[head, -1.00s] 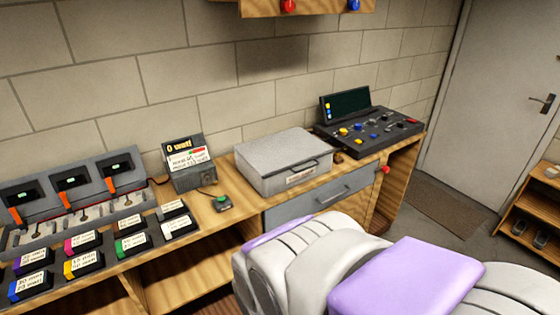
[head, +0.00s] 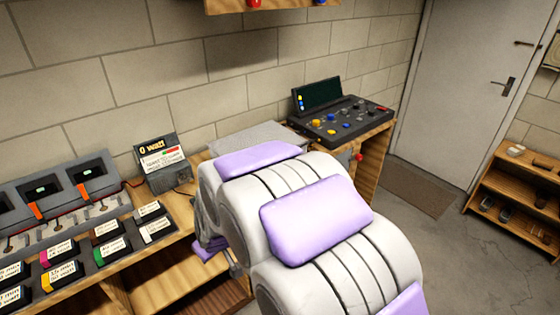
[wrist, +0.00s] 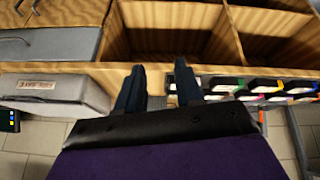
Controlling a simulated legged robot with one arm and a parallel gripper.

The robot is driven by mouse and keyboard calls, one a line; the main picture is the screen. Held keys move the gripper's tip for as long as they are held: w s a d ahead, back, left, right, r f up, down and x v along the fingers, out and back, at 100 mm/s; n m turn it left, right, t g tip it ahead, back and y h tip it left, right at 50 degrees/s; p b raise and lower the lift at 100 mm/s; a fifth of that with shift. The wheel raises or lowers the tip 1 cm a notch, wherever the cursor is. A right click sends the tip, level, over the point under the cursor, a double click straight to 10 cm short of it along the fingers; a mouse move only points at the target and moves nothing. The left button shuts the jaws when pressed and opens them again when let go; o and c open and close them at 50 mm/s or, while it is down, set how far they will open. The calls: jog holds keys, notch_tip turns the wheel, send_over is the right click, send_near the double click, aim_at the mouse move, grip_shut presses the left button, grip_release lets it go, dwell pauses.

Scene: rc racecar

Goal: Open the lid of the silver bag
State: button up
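The silver bag, a grey flat case (head: 245,138), lies on the wooden bench. In the head view my arm covers most of it, and only part of its top shows. In the wrist view, which looks upside down, the bag (wrist: 62,88) is at the left with its label facing the bench's front edge; its lid looks shut. My gripper (wrist: 160,68) is open and empty, with a clear gap between its two dark fingers. It points at the bench's front edge, to the right of the bag in that view, and is apart from it. In the head view my arm hides the fingers.
A control console (head: 340,115) stands right of the bag, and a 0-watt display box (head: 163,163) stands left. A grey drawer (wrist: 50,45) and open shelves (wrist: 165,28) are below the bench top.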

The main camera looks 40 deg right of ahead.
jog(key=w+d+f+n+t+h+p, duration=0.1)
jog(key=w+d+f+t+h, duration=0.2)
jog(key=w+d, duration=0.45)
jog(key=w+d+f+t+h+p, duration=0.1)
jog(key=w+d+f+t+h, duration=0.15)
jog(key=w+d, duration=0.55)
jog(key=s+d+f+n+t+h+p, duration=0.1)
jog(key=s+d+n+h, duration=0.1)
jog(key=d+h, duration=0.35)
jog(key=s+d+f+n+t+h+p, duration=0.1)
jog(key=s+d+n+t+h, duration=0.15)
jog(key=d, duration=0.65)
jog(key=shift+m+g+h, duration=0.25)
jog(key=shift+m+g, duration=0.1)
jog(key=shift+g, duration=0.15)
jog(key=b+x, duration=0.2)
jog(key=x, duration=1.5)
jog(key=shift+c, duration=0.5)
jog(key=shift+a, duration=0.1)
grip_shut()
jog(key=shift+f, duration=0.1)
